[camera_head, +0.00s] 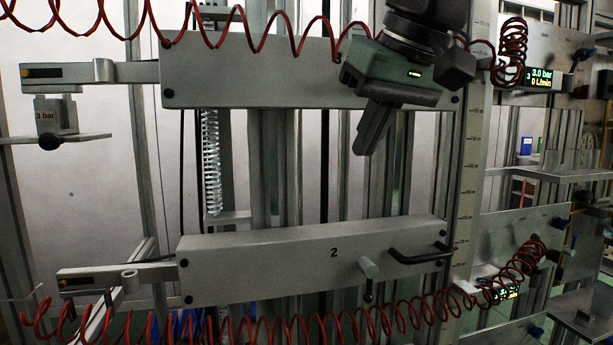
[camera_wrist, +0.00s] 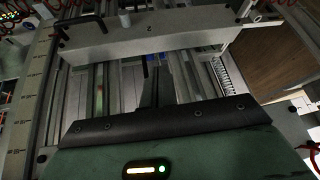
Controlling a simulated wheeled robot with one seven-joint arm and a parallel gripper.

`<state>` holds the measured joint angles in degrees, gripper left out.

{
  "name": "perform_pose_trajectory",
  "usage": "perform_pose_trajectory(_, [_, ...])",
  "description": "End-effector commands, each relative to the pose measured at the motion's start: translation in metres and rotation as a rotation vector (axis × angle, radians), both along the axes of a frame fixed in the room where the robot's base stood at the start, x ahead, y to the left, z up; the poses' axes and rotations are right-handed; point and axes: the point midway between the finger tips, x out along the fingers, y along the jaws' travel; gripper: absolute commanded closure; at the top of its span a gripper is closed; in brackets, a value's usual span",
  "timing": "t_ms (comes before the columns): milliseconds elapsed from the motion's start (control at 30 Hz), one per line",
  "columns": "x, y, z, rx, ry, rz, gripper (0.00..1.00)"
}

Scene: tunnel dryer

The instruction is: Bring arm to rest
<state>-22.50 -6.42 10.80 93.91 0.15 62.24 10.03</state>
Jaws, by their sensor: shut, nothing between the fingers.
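My gripper (camera_head: 375,128) shows at the upper right of the middle in the head view, a green body with dark fingers pointing down and slightly left. The fingers are together with nothing between them. It is in front of the upper grey beam and above the lower grey beam marked 2 (camera_head: 300,262), apart from the lower one. In the wrist view the dark fingers (camera_wrist: 150,88) point up the picture, toward the same lower beam (camera_wrist: 165,38), which shows upside down with its black handle (camera_wrist: 78,32). No object is held.
The upper grey beam (camera_head: 250,75) lies behind my gripper. Red coiled hoses hang along the top (camera_head: 240,30) and bottom (camera_head: 390,318). A black handle (camera_head: 420,256) and a grey knob (camera_head: 369,267) stick out from the lower beam. A ruled upright (camera_head: 468,160) stands to the right.

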Motion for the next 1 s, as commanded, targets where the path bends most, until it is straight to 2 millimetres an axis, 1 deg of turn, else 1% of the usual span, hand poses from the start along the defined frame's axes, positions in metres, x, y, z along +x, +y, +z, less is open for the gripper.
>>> perform_pose_trajectory(33, [-0.010, 0.004, -0.045, -0.027, 0.044, 0.028, 1.00])
perform_pose_trajectory(67, [-0.016, 0.006, -0.066, -0.039, 0.064, 0.045, 1.00])
perform_pose_trajectory(100, [-0.025, 0.008, -0.093, -0.057, 0.093, 0.067, 1.00])
perform_pose_trajectory(167, [-0.040, 0.008, -0.135, -0.083, 0.134, 0.098, 1.00])
perform_pose_trajectory(200, [-0.052, 0.007, -0.162, -0.101, 0.162, 0.118, 1.00])
perform_pose_trajectory(267, [-0.070, 0.003, -0.201, -0.129, 0.203, 0.146, 1.00])
perform_pose_trajectory(300, [-0.084, -0.001, -0.227, -0.147, 0.230, 0.165, 1.00])
perform_pose_trajectory(367, [-0.105, -0.009, -0.262, -0.174, 0.270, 0.189, 1.00])
perform_pose_trajectory(400, [-0.119, -0.016, -0.284, -0.192, 0.293, 0.204, 1.00])
perform_pose_trajectory(500, [-0.150, -0.033, -0.327, -0.230, 0.344, 0.236, 1.00])
perform_pose_trajectory(600, [-0.173, -0.048, -0.355, -0.258, 0.378, 0.255, 1.00])
perform_pose_trajectory(700, [-0.187, -0.057, -0.369, -0.275, 0.397, 0.267, 1.00])
perform_pose_trajectory(800, [-0.192, -0.060, -0.374, -0.280, 0.403, 0.271, 1.00])
perform_pose_trajectory(1000, [-0.192, -0.061, -0.373, -0.280, 0.404, 0.272, 1.00])
